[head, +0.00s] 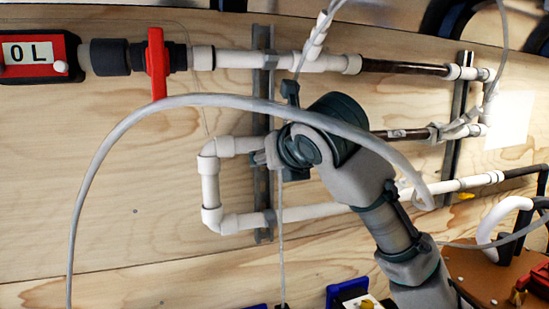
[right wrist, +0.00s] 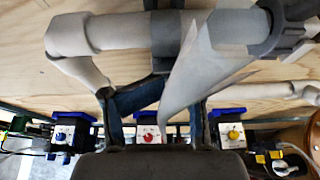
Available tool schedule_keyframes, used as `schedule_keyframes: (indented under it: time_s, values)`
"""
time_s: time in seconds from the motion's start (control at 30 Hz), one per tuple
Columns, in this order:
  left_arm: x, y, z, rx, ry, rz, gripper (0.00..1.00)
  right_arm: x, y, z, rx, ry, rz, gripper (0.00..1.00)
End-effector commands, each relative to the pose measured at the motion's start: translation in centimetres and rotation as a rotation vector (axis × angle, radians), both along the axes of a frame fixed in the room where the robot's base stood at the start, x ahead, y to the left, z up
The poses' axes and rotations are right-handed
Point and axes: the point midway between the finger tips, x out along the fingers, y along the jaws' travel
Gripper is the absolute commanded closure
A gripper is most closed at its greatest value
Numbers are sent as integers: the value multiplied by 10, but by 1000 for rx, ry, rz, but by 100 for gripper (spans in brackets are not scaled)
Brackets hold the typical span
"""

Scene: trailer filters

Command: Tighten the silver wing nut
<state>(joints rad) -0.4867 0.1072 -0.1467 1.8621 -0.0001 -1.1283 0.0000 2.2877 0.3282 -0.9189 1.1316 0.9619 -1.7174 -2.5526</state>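I cannot make out the silver wing nut for certain in either view. It may be hidden by my right gripper (head: 268,158), which is at the left vertical metal strut (head: 264,190), beside the bend of the white pipe. In the right wrist view my right gripper (right wrist: 155,102) has its two fingers spread apart below the white pipe (right wrist: 110,32) and the strut (right wrist: 166,45). Nothing shows clearly held between them. A pale diagonal strip, probably a hose, crosses in front of the fingers. My left gripper is not in view.
A grey hose (head: 120,128) arches across the board and over my right arm. A red valve handle (head: 157,62) is at upper left. A second strut (head: 453,125) stands at right. Several blue-edged boxes, one with a red knob (right wrist: 148,138), line the bottom.

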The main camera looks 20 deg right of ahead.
Motion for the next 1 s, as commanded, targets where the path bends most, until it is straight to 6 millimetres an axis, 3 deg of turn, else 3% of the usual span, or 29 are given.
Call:
schedule_keyframes:
  time_s: [0.27, 0.7, 1.0]
  values:
    - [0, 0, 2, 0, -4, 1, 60, -12, -3, 9, 5, -9, -3, 66]
    - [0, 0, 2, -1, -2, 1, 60, -94, -1, 42, 0, -4, -1, 66]
    - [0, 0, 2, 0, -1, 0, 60, -109, -1, 47, -1, 0, -1, 66]
